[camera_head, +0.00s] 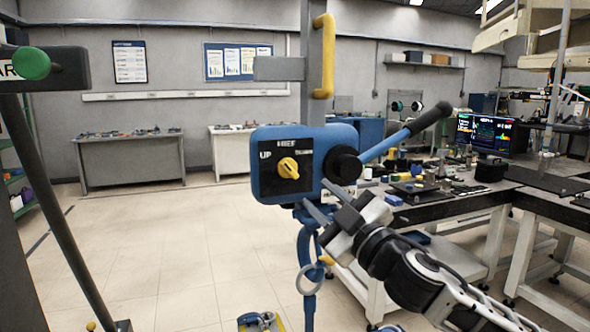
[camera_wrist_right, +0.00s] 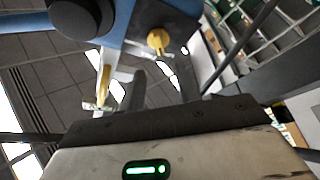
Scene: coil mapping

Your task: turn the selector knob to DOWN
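The selector knob (camera_head: 288,168) is yellow and sits on the black plate of a blue control box (camera_head: 262,186). The plate reads UP on the left; the lettering above and to the right is hard to read. In the right wrist view the knob (camera_wrist_right: 159,41) shows above the fingers, on the blue box (camera_wrist_right: 128,18). My right gripper (camera_head: 322,202) is open, below and to the right of the knob, near the box's lower right edge. Its fingers (camera_wrist_right: 162,88) are apart with nothing between them, and clear of the knob. My left gripper is not in view.
A blue lever with a dark grip (camera_head: 430,118) sticks out right from the box's black hub (camera_head: 342,164). A yellow handle (camera_head: 323,55) stands above; a metal ring (camera_head: 311,279) hangs below. A cluttered workbench (camera_head: 440,207) stands at right.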

